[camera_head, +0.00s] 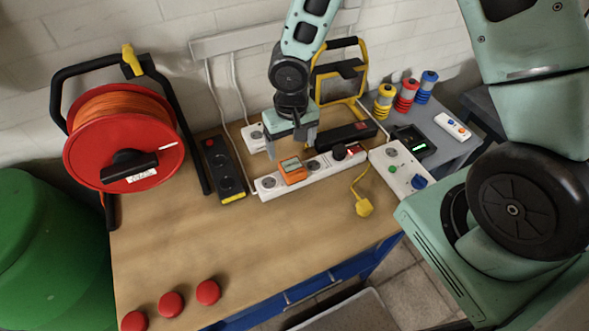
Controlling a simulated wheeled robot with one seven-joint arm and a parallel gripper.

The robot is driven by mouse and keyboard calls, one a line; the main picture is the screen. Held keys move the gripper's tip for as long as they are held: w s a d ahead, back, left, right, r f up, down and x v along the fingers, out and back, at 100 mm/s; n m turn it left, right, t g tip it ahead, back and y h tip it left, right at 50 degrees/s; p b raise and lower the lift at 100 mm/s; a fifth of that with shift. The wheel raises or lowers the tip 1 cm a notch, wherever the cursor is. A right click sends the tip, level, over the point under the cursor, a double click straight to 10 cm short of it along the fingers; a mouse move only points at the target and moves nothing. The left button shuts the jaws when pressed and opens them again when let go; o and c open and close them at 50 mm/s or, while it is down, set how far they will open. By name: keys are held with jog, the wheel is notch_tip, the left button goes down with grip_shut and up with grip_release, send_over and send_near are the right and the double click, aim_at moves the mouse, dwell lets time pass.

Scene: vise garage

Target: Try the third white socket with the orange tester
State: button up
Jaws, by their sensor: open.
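A long white power strip (327,172) lies slantwise on the wooden bench. The orange tester (293,172) with a small display sits on it, just right of the leftmost round socket (268,183). I cannot tell how fully it is seated. An uncovered socket (313,165) shows just right of the tester. A black plug (340,152) is at the strip's right part, by a red switch. My gripper (291,149) is open and empty, pointing down above and slightly behind the tester, apart from it as far as I can see.
A black strip (225,172) lies left, a black box (346,135) behind. A yellow plug (364,208) lies in front, a white panel (392,166) right. An orange cable reel (120,137) stands left. Three red caps (171,304) lie at the front left. The middle front is clear.

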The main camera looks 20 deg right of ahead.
aim_at(292, 165)
notch_tip(292, 165, down, 9)
jog(key=b, duration=0.7)
jog(key=shift+r, duration=0.15)
jog(key=shift+b, duration=0.4)
dwell(0.6)
jog(key=c, duration=1.4)
jog(key=shift+r+p, duration=2.5)
jog(key=shift+r, duration=0.6)
jog(key=shift+c, duration=0.2)
